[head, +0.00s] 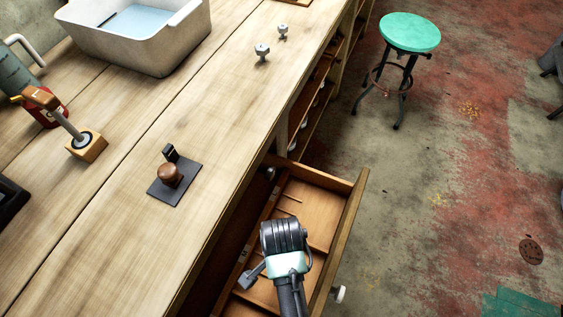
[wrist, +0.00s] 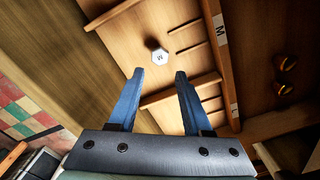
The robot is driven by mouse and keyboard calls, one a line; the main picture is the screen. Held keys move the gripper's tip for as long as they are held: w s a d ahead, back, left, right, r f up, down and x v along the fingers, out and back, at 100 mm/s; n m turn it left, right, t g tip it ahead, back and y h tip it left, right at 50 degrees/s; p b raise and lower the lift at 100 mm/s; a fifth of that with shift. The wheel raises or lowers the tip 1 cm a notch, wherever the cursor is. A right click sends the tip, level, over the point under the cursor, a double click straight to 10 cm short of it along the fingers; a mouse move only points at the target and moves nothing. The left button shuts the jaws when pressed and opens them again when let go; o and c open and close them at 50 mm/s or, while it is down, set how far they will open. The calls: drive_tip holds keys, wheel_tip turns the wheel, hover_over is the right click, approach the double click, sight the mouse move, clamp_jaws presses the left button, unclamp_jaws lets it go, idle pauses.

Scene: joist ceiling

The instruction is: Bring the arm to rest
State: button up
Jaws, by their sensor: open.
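My gripper (wrist: 160,74) is open, with its two blue fingers apart and nothing between them. In the head view my wrist is above the open wooden drawer (head: 352,213), and the fingers are hidden beneath it. In the wrist view the fingers point toward the drawer floor (wrist: 185,70). A small white six-sided piece (wrist: 159,54) lies in a drawer compartment, just beyond the fingertips. It looks apart from both fingers.
The wooden workbench (head: 215,125) holds a stamp-like tool on a dark plate (head: 168,190), two small pale knobs (head: 262,50) (head: 283,31) and a grey basin (head: 150,50). A divider labelled M and L (wrist: 222,45) crosses the drawer. A green stool (head: 410,33) stands on open floor.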

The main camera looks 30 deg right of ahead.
drive_tip(key=shift+r, duration=0.9)
